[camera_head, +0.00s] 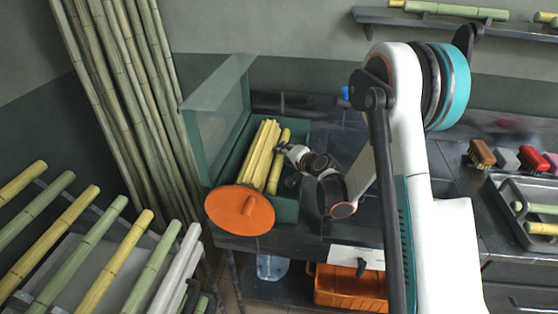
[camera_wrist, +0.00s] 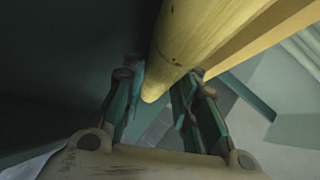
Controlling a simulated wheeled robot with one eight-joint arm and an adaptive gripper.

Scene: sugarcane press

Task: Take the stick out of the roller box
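The green roller box (camera_head: 289,208) stands on the dark counter with its see-through lid (camera_head: 217,112) raised. Several yellow sticks lean inside it. The rightmost stick (camera_head: 279,160) is rounder and stands a little apart from the squarer pale ones (camera_head: 255,152). My gripper (camera_head: 291,165) reaches into the box from the right, beside that stick. In the wrist view the round stick (camera_wrist: 190,45) runs down between my fingers (camera_wrist: 160,90), which stand apart on either side of its end. A narrow gap seems to show at the left finger; contact at the right is unclear.
An orange disc (camera_head: 240,209) with a handle is at the box's front. Tall canes (camera_head: 130,90) lean behind on the left. A cane rack (camera_head: 95,255) fills the lower left. Brushes (camera_head: 481,153) and a tray (camera_head: 530,212) are at right. An orange crate (camera_head: 350,289) sits below.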

